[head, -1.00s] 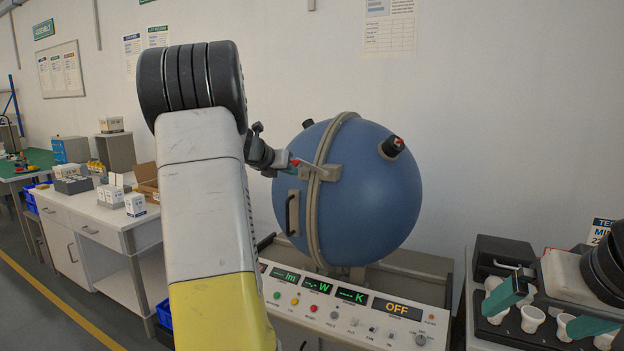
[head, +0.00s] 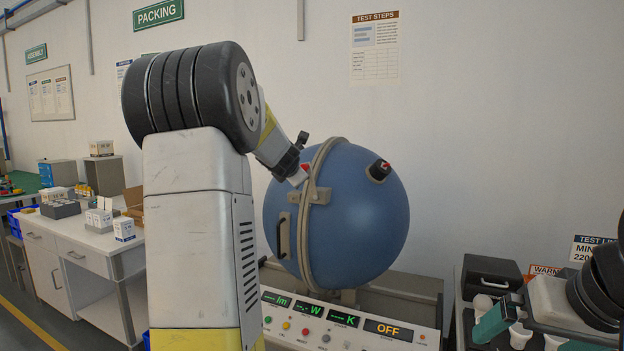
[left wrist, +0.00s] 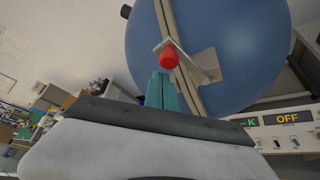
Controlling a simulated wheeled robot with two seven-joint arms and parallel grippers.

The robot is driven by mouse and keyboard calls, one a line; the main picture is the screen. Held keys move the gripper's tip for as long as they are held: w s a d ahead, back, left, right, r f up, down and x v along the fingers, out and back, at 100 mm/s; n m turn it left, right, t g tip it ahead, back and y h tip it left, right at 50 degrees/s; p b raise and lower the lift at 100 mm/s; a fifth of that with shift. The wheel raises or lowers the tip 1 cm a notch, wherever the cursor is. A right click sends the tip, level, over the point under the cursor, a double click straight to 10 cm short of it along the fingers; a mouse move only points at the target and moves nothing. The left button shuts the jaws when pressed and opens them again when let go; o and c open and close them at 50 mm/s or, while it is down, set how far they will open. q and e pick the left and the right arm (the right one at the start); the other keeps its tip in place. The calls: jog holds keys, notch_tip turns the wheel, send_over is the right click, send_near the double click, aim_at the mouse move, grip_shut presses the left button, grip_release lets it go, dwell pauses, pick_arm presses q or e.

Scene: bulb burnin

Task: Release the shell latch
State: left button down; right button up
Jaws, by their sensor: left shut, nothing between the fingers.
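The blue sphere shell (head: 360,225) stands closed behind the control panel, with a grey band around its seam. The latch (head: 318,194) is a grey bracket on the band with a red knob (head: 305,168); in the left wrist view the red knob (left wrist: 169,57) sits on a pale lever. My left gripper (left wrist: 163,82) is shut and empty, its teal fingertips just below the knob in that view; whether they touch it I cannot tell. In the head view its fingertips are mostly hidden. My right gripper (head: 540,332) is open at the lower right, above the white cups.
The control panel (head: 345,330) below the sphere reads OFF. A black handle (head: 282,236) is on the shell's left side, and a black, red-tipped fitting (head: 379,170) is at its upper right. A white bench (head: 80,245) with boxes stands at left.

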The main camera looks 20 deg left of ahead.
pick_arm(q)
jog(key=shift+d+r+m+y, duration=0.3)
jog(key=shift+d+m, duration=0.2)
jog(key=shift+d, duration=0.1)
jog(key=shift+d, duration=0.1)
dwell(0.3)
